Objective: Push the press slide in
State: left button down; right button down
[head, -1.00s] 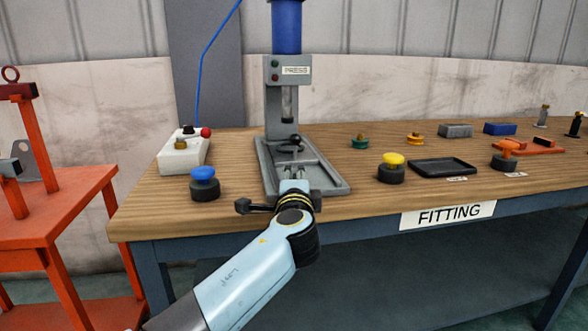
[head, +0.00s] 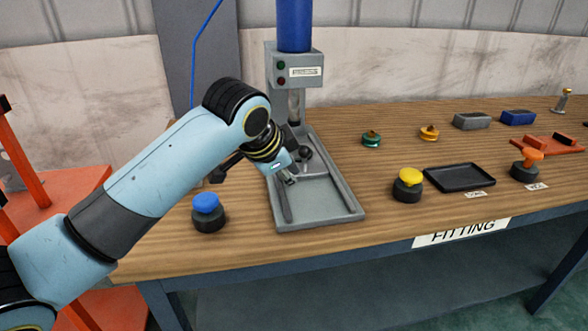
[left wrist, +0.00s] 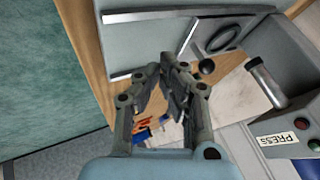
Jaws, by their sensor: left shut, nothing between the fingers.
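The grey press (head: 294,72) stands at the back of the bench, with a blue cylinder on top and a flat base (head: 325,205) with two rails. Its slide shows a round black knob (head: 305,154), which also appears in the left wrist view (left wrist: 206,66) beside a dark ring (left wrist: 222,36). The press ram (left wrist: 266,82) is to the right of the knob there. My left gripper (head: 288,180) is shut and empty, low over the press base, close to the knob. I cannot tell whether it touches the slide, which the gripper partly hides. My right gripper is out of view.
A blue-topped button (head: 207,212) stands left of the press base. A yellow-topped button (head: 408,184) and a black tray (head: 459,177) stand to the right. Green (head: 371,138) and orange (head: 429,132) small parts lie behind.

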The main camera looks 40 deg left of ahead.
aim_at(299, 182)
pick_arm(q)
jog(key=b+x, duration=0.1)
jog(key=x, duration=0.8)
jog(key=w+a, duration=0.2)
jog(key=shift+a+r, duration=0.1)
jog(key=shift+a, duration=0.2)
jog(key=shift+w+a, duration=0.2)
jog(key=shift+a, duration=0.05)
jog(key=shift+w+a, duration=0.1)
jog(key=w+a, duration=0.3)
jog(key=shift+a+b, duration=0.25)
jog(key=shift+b, duration=0.1)
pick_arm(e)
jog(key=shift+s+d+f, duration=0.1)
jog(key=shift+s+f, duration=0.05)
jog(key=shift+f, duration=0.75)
pick_arm(q)
jog(key=shift+s+d, duration=0.1)
jog(key=shift+d, duration=0.05)
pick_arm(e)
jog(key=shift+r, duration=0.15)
